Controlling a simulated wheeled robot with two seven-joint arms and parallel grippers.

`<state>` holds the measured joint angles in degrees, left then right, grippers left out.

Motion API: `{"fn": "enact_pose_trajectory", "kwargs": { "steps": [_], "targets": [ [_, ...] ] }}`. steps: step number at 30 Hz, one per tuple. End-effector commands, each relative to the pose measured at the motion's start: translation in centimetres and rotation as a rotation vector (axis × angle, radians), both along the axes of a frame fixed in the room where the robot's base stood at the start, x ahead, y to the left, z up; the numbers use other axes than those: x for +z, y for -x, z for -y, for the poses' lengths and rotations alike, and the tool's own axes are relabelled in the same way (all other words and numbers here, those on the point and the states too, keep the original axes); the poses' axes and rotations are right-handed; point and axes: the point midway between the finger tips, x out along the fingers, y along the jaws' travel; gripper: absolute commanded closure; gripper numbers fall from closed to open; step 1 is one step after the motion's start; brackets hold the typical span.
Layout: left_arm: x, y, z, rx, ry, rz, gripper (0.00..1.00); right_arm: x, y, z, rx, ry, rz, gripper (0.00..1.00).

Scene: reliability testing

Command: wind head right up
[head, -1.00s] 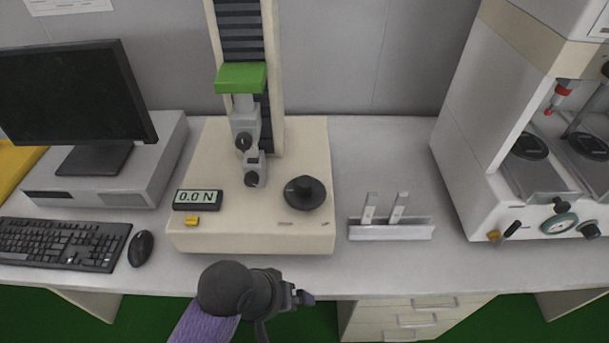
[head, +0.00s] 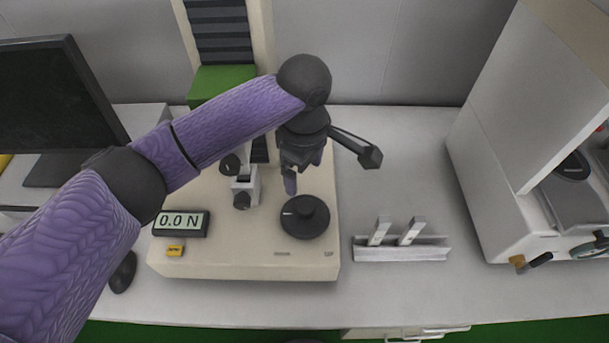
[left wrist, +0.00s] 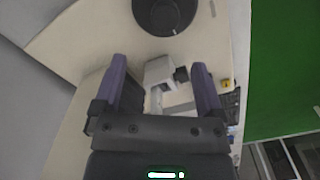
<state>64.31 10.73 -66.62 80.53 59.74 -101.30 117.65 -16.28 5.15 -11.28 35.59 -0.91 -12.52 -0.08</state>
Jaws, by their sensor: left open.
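The tester's black round knob (head: 305,217) sits at the right front of its cream base (head: 230,262). The green crosshead (head: 215,82) is on the column behind, partly hidden by my left arm. My left gripper (head: 290,182) points down above the base, just behind the knob in the head view, and is apart from it. In the left wrist view, my left gripper (left wrist: 163,92) is open and empty. The knob (left wrist: 165,12) shows at the top there, outside the fingers. The lower specimen clamp (head: 243,187) is left of the gripper in the head view. My right gripper is not in view.
The display (head: 181,223) reads 0.0 N, with a yellow button (head: 175,250) below. A small rack (head: 402,250) with two specimens stands right of the tester. A white machine (head: 510,150) is further right; a monitor (head: 50,95) is left. Table between rack and machine is clear.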

Motion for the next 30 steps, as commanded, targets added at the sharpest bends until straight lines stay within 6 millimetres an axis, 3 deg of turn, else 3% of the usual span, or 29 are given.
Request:
{"fn": "enact_pose_trajectory", "kwargs": {
  "steps": [6, 10, 15, 22, 30],
  "targets": [
    [-5.4, 0.1, -0.1, 0.0, -0.003, -0.004, 0.1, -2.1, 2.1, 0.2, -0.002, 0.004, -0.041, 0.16],
    [-8.1, 0.1, 0.0, -0.002, -0.001, -0.003, 0.1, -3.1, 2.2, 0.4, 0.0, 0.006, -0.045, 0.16],
    [-9.5, 0.1, 0.0, -0.003, 0.001, -0.001, 0.1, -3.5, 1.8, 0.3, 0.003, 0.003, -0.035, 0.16],
    [-9.5, 0.1, 0.0, -0.004, 0.001, 0.0, 0.1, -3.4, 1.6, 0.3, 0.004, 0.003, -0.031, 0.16],
    [-9.4, 0.1, 0.0, -0.004, 0.001, 0.0, 0.65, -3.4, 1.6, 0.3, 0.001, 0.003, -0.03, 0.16]
  ]
}}
